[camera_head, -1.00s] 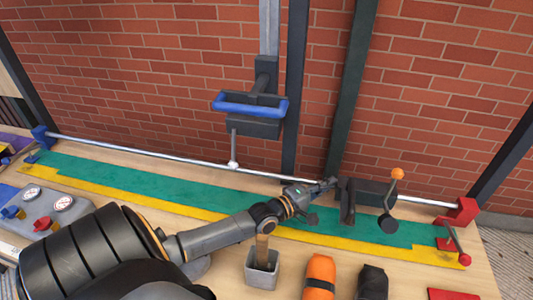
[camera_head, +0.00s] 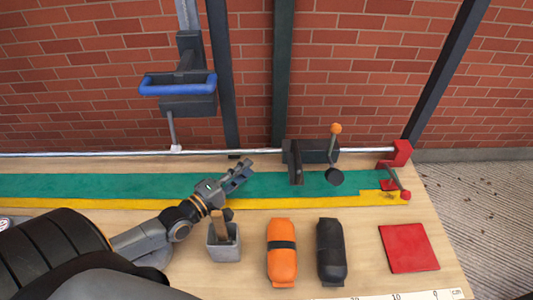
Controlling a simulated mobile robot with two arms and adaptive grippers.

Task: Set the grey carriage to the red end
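The grey carriage (camera_head: 318,151) sits on the metal rail, right of the middle of the view, with an orange-knobbed lever (camera_head: 335,143) standing up from it. The red end block (camera_head: 401,153) is at the rail's right end, with a clear stretch of rail between it and the carriage. My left gripper (camera_head: 243,172) is over the green strip, left of the carriage and apart from it. It holds nothing that I can see; its finger gap is too small to judge. My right gripper is not in view.
A blue-handled device (camera_head: 178,92) hangs left of the carriage, its rod reaching the rail. In front lie a grey cup (camera_head: 224,250), an orange pouch (camera_head: 282,262), a black pouch (camera_head: 331,262) and a red square (camera_head: 408,248). A red-knobbed lever (camera_head: 397,180) stands by the red end.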

